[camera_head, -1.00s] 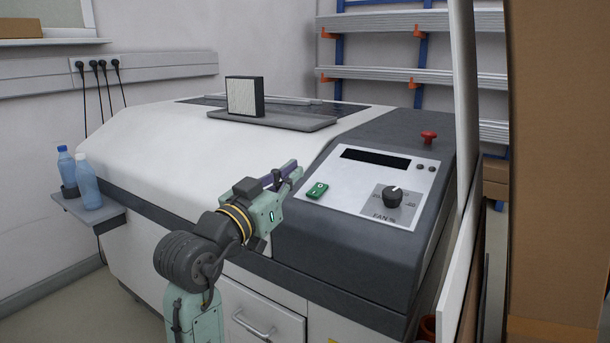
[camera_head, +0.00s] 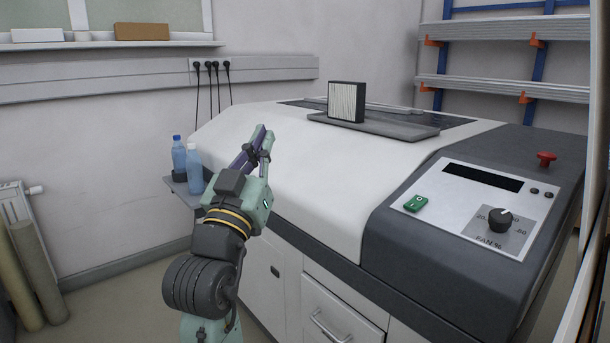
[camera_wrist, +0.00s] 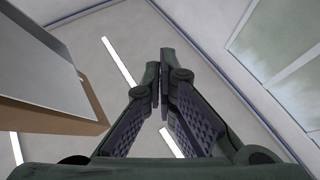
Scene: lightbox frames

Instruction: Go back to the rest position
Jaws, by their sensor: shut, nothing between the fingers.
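My gripper (camera_head: 262,142) is raised in front of the white machine (camera_head: 330,170), at the end of my green and grey arm. Its fingers are shut with nothing between them. In the head view it points up, clear of the machine's controls. In the wrist view the gripper (camera_wrist: 163,75) points up towards the ceiling, with its fingers together. No object touches the fingers in either view.
The machine has a control panel with a green switch (camera_head: 416,203), a fan knob (camera_head: 500,220) and a red button (camera_head: 546,159). A filter block (camera_head: 346,102) stands on its top. Two bottles (camera_head: 194,170) stand on a side shelf close behind my arm.

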